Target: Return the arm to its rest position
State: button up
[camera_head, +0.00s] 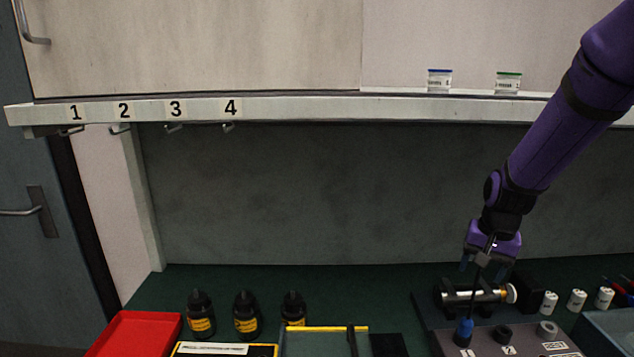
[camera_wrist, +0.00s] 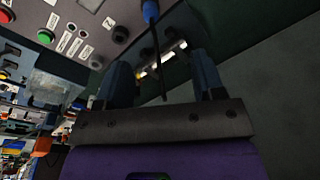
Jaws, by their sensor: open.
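My gripper (camera_head: 483,267) hangs from my purple arm at the right of the head view, pointing down above the grey panel box (camera_head: 440,342). Its fingers are apart. A tool with a blue lower end (camera_head: 464,331) and a thin dark shaft stands at the box's left side, the shaft reaching up toward the fingers. In the wrist view the fingers (camera_wrist: 158,66) are spread, and the shaft of the blue-ended tool (camera_wrist: 150,12) appears between them, touching neither finger. I cannot tell how deep it lies between them.
A silver cylindrical part (camera_head: 476,293) lies behind the box, with small white containers (camera_head: 577,299) to its right. Black bottles (camera_head: 247,314) and a red tray (camera_head: 135,334) are at the left. A white shelf (camera_head: 330,108) with numbered hooks runs above the bench.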

jog(key=s+a+r+n+t, duration=0.2)
jog(key=s+a+r+n, duration=0.1)
jog(key=s+r, duration=0.85)
jog(key=s+a+r+n+t, duration=0.2)
jog(key=s+r, duration=0.6)
jog(key=s, duration=0.4)
jog(key=shift+s+r+n, duration=0.2)
jog(key=shift+s+n, duration=0.1)
jog(key=shift+n, duration=0.3)
dwell(1.0)
